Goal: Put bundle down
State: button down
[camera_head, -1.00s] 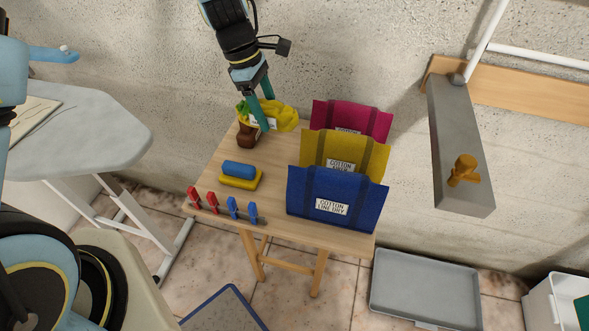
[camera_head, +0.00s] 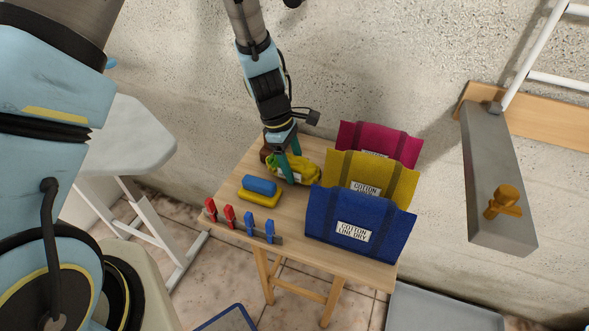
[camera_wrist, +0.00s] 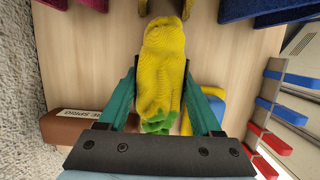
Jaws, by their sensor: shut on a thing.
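The bundle (camera_head: 304,170) is a rolled yellow cloth with some green at one end.
Magenta (camera_head: 397,142), yellow (camera_head: 400,183) and blue (camera_head: 365,214) labelled bags stand right of the bundle. Red and blue pegs (camera_head: 249,222) line the front edge. A brown object (camera_wrist: 75,127) lies beside my gripper.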

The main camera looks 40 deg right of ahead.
jog(key=shift+f, duration=0.95)
jog(key=shift+f, duration=0.15)
jog(key=shift+c, duration=0.3)
grip_release()
jog(key=b+v, duration=0.1)
jog(key=v, duration=1.1)
jog(key=shift+r, duration=0.25)
